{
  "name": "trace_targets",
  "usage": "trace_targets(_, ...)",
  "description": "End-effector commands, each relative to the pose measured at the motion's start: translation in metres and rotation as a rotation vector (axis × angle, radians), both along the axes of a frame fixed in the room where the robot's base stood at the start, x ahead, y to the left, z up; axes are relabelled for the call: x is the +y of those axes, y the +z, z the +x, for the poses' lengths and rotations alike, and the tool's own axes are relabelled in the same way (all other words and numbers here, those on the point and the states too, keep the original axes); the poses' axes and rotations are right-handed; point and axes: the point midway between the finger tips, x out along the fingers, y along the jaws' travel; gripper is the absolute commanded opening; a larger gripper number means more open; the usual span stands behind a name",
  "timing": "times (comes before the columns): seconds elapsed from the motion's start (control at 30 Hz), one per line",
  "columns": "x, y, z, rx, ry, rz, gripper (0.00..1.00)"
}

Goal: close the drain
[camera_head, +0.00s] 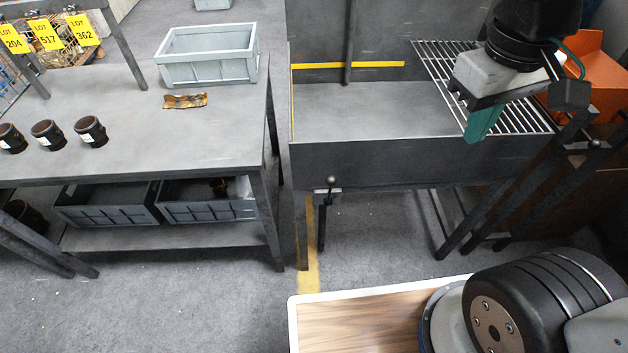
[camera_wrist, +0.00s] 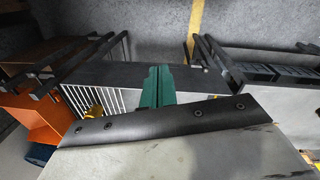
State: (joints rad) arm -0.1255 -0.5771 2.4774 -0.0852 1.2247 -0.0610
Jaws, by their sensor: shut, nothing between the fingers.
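The dark metal tank (camera_head: 380,160) stands in the middle of the head view on legs. The lever's exact angle is too small to tell. My gripper (camera_head: 474,140) has green fingers, which are shut and empty.
A metal grid (camera_head: 440,58) lies over the tank's right end. A grey table (camera_head: 160,130) at the left bears several dark cups, a grey crate (camera_head: 207,55) and a brown strip (camera_head: 185,101). An orange container (camera_head: 597,75) stands at the right. Open floor (camera_head: 365,235) lies before the tank.

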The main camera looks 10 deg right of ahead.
Motion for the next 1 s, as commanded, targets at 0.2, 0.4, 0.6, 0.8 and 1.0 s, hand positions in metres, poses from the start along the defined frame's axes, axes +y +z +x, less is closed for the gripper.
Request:
trace_targets(0.2, 0.049, -0.023, 0.067, 0.151, 0.367, -0.153, 0.00)
trace_targets(0.4, 0.115, -0.065, 0.115, 0.270, 0.709, -0.304, 0.00)
trace_targets(0.6, 0.197, -0.128, 0.140, 0.379, 1.054, -0.467, 0.00)
trace_targets(0.8, 0.268, -0.195, 0.139, 0.467, 1.341, -0.613, 0.00)
trace_targets(1.0, 0.303, -0.234, 0.131, 0.510, 1.490, -0.695, 0.00)
